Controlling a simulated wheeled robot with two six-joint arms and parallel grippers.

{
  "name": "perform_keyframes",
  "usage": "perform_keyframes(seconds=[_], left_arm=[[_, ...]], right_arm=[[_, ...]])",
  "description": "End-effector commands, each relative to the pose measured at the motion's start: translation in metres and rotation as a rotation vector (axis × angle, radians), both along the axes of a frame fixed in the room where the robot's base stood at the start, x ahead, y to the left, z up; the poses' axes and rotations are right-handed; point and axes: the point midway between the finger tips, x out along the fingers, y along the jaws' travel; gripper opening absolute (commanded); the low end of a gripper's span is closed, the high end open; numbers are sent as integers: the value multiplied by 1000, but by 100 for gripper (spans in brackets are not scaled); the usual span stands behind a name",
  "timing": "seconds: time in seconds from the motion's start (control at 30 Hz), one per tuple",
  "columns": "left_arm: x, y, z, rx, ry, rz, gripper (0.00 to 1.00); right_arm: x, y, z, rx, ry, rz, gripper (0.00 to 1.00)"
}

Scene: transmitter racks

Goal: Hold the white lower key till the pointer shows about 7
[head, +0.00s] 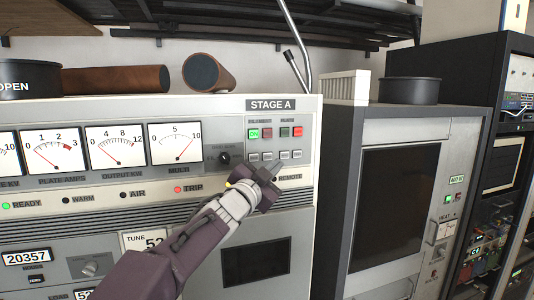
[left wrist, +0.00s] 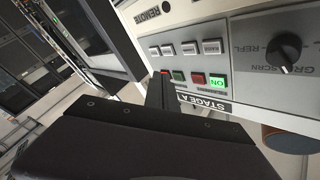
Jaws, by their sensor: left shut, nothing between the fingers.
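A row of small pale keys (head: 284,155) sits under the lit buttons on the STAGE A panel. The row also shows in the left wrist view (left wrist: 189,48), upside down; the key lettering is too small to read. The MULTI meter (head: 175,143) has its pointer swung right, towards the upper end. The OUTPUT KW meter (head: 115,145) has its pointer low, at the left. My left gripper (head: 273,172) is shut and empty, just below the right part of the key row in the head view. I cannot tell if it touches the panel. My right gripper is not in view.
Lit green and red buttons (left wrist: 198,79) lie beside the key row, and my finger overlaps the end red one in the wrist view. A black selector knob (head: 224,158) stands left of the keys. A dark-screened cabinet (head: 396,210) stands to the right.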

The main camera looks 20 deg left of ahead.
Motion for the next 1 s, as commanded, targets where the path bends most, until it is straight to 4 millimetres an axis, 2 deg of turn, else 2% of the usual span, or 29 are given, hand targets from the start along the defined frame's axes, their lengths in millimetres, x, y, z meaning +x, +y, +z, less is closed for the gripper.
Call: perform_keyframes(seconds=[0.1, 0.4, 1.0], left_arm=[[16, 11, 3, -1, 3, 2, 0], [40, 27, 2, 0, 0, 0, 0], [44, 29, 0, 0, 0, 0, 0]], right_arm=[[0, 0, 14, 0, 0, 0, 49], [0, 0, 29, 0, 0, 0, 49], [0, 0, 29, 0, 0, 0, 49]])
